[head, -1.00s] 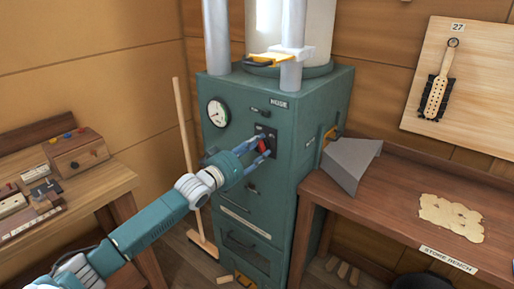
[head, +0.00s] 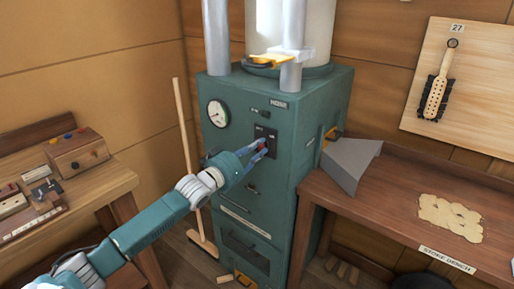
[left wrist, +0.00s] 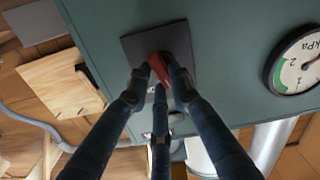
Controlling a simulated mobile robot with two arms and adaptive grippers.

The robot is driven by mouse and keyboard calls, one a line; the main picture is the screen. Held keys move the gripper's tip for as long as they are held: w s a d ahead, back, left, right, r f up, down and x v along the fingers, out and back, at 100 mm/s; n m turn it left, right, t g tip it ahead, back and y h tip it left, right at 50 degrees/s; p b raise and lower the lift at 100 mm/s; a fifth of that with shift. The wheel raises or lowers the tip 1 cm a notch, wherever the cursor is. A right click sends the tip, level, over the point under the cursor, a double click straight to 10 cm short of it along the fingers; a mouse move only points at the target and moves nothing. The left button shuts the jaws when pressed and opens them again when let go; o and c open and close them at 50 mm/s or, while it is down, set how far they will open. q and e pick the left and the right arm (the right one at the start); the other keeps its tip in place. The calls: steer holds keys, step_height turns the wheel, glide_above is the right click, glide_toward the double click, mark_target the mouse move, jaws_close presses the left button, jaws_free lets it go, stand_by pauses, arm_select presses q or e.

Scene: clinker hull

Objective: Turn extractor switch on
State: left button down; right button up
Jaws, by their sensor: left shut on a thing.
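The extractor switch is a red lever on a black plate (head: 271,136) on the front of a green machine (head: 236,180), to the right of a round gauge. My left gripper (head: 262,150) is at the plate, its fingers shut on the red switch; only a bit of red shows between them. In the left wrist view the red switch (left wrist: 159,66) sits between the dark fingertips of my left gripper (left wrist: 158,78), in front of the black plate (left wrist: 137,45). I cannot tell which position the lever is in. My right gripper is not in view.
A gauge (head: 218,113) is left of the plate. A grey chute (head: 350,165) juts from the machine's right side over a wooden bench (head: 400,215). A broom (head: 186,150) stands left of the machine. A bench (head: 95,180) with control boxes is at the left.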

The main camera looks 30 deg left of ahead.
arm_select(q)
steer(key=m+p, duration=0.1)
steer(key=m, duration=0.4)
steer(key=shift+d, duration=0.1)
steer(key=m, duration=0.5)
steer(key=shift+f+p, duration=0.2)
steer(key=shift+p, duration=0.1)
stand_by(0.3)
steer(key=c, duration=1.5)
jaws_free()
steer(key=shift+c, duration=0.2)
steer(key=shift+s+f, duration=0.15)
steer(key=shift+s, duration=0.4)
steer(key=s, duration=1.1)
steer(key=shift+a, duration=0.4)
